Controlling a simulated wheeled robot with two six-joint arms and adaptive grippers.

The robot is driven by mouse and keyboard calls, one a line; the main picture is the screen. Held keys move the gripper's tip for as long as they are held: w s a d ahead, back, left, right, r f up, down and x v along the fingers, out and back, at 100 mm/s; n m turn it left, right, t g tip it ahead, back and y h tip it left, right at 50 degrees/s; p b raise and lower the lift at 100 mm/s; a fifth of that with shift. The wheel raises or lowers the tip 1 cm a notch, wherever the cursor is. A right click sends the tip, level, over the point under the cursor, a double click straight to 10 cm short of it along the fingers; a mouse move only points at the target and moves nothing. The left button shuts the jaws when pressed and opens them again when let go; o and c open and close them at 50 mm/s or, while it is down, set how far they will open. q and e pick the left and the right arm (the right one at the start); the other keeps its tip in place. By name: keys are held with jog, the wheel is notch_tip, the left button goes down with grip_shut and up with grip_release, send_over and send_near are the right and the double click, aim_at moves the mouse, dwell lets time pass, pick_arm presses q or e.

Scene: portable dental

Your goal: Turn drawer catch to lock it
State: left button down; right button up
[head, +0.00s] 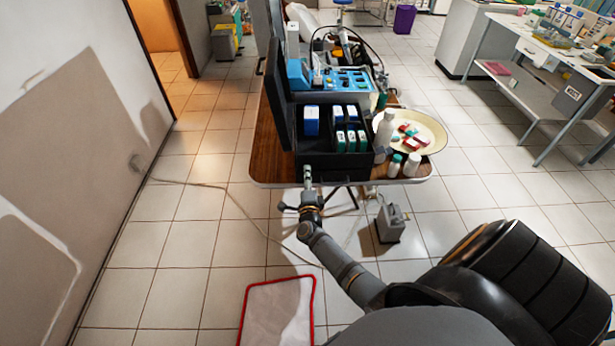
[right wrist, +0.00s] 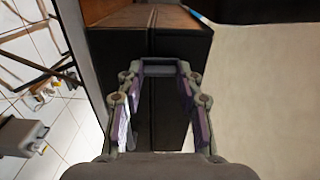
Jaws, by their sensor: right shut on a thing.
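A black case (head: 345,166) with a raised lid stands at the near edge of the wooden table. My right gripper (head: 307,173) is at the lower left of its front face. In the right wrist view, the dark case front (right wrist: 170,125) has a seam. My right gripper's fingers (right wrist: 160,72) reach that front with a dark gap between them. The gripper is shut on a small part there, which I take to be the drawer catch; its shape and turn are mostly hidden. My left gripper is not in view.
The case holds blue and green-and-white boxes (head: 345,140). A round tray (head: 432,133) with small packs and white bottles (head: 394,166) stand to its right. A blue device (head: 335,80) is behind. A grey pedal-like box (head: 390,223) is on the floor. The left floor is mostly clear.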

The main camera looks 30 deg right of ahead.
dwell(0.3)
jog(key=o, duration=1.1)
jog(key=shift+o, duration=0.2)
jog(key=v, duration=1.2)
